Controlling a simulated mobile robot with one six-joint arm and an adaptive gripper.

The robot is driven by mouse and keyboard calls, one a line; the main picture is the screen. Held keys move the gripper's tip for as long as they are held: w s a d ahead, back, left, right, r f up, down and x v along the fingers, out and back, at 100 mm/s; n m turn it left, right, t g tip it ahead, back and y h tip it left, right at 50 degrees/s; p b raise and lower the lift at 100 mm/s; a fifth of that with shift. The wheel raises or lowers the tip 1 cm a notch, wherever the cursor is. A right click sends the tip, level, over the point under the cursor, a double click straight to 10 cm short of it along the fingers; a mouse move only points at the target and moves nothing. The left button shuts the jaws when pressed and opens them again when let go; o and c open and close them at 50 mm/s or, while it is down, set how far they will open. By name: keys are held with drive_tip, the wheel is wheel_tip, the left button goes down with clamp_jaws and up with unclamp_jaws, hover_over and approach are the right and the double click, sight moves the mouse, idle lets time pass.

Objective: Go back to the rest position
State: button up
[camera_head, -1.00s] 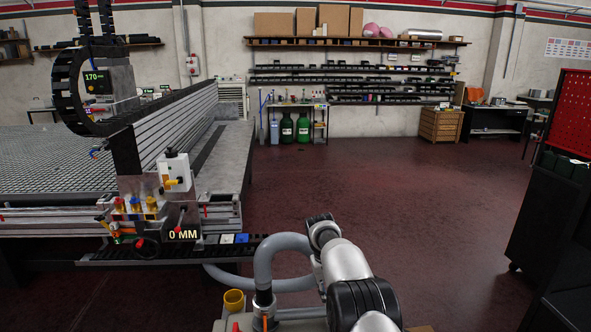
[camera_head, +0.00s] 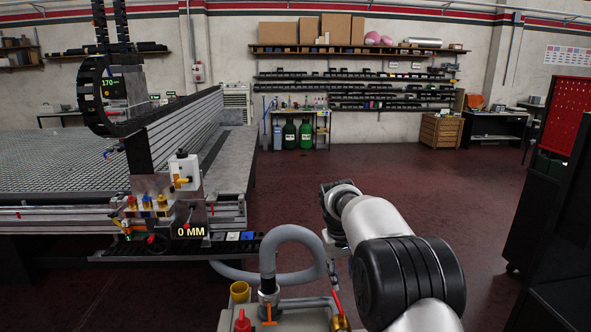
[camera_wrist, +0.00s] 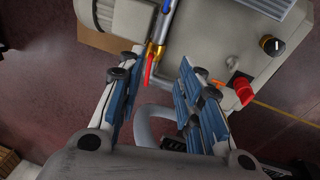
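My gripper (camera_wrist: 158,76) is open and empty in the wrist view, with blue-padded fingers set apart. It points down over the pump unit (camera_wrist: 224,42). The unit's brass valve with a red lever (camera_wrist: 150,66) shows beyond the gap between the fingers. In the head view, my arm rises at the lower right, and my gripper is mostly hidden below the wrist. The red lever also shows there (camera_head: 336,304), just below my wrist and left of my arm.
A grey hose (camera_head: 270,244) loops from the pump unit beside my arm. The grid table (camera_head: 60,165) with its gantry stands at the left. A black cabinet (camera_head: 546,215) with a red panel stands at the right. The dark red floor (camera_head: 400,180) between is clear.

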drive_tip(key=s+d+r+t, duration=0.1)
drive_tip(key=s+r, duration=0.7)
drive_tip(key=s, duration=0.2)
drive_tip(key=s+r+t, duration=0.1)
drive_tip(key=s+r, duration=0.6)
drive_tip(key=s, duration=0.4)
drive_tip(key=s+f+m, duration=0.1)
drive_tip(key=s+f, duration=0.1)
drive_tip(key=s, duration=0.8)
drive_tip(key=s+f+t+y, duration=0.1)
drive_tip(key=s+f, duration=0.2)
drive_tip(key=s, duration=0.8)
drive_tip(key=shift+s+d+m+y, duration=0.15)
drive_tip(key=shift+m+y, duration=0.15)
drive_tip(key=shift+m, duration=0.1)
